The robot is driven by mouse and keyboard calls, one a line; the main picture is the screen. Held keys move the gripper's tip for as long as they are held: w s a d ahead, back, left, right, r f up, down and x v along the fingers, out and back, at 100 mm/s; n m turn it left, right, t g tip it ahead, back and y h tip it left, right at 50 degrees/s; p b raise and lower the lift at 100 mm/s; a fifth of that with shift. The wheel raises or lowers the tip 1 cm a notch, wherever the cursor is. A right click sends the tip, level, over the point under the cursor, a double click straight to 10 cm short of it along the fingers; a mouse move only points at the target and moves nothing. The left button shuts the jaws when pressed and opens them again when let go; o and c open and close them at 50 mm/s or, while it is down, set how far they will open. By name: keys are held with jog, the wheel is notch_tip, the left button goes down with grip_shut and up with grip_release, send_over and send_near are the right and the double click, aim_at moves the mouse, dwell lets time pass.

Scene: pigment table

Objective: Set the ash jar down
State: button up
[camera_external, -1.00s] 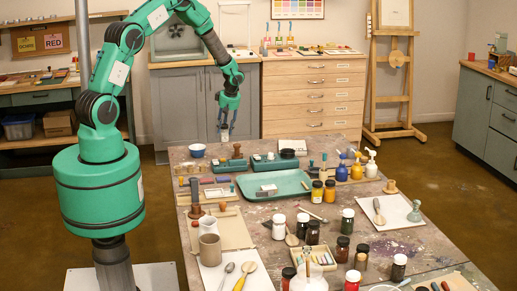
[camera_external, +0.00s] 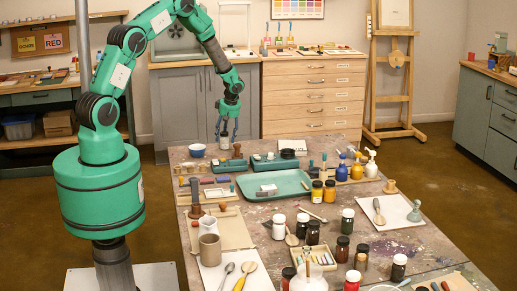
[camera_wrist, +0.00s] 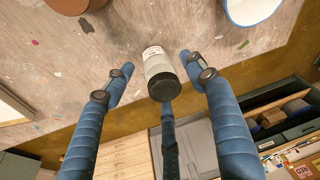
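The ash jar (camera_wrist: 157,62), with a pale grey body, white label and black lid, stands on the table near its back edge in the wrist view. It also shows, small, in the external view (camera_external: 224,141).
A green tray (camera_external: 273,184), stamps and several pigment bottles crowd the table toward the front. Grey cabinets (camera_external: 180,105) and wooden drawers (camera_external: 312,95) stand behind the table.

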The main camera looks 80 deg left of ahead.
jog(key=shift+r, duration=0.15)
jog(key=p+v, duration=0.1)
jog(key=v, duration=1.1)
dwell(0.7)
dwell(0.4)
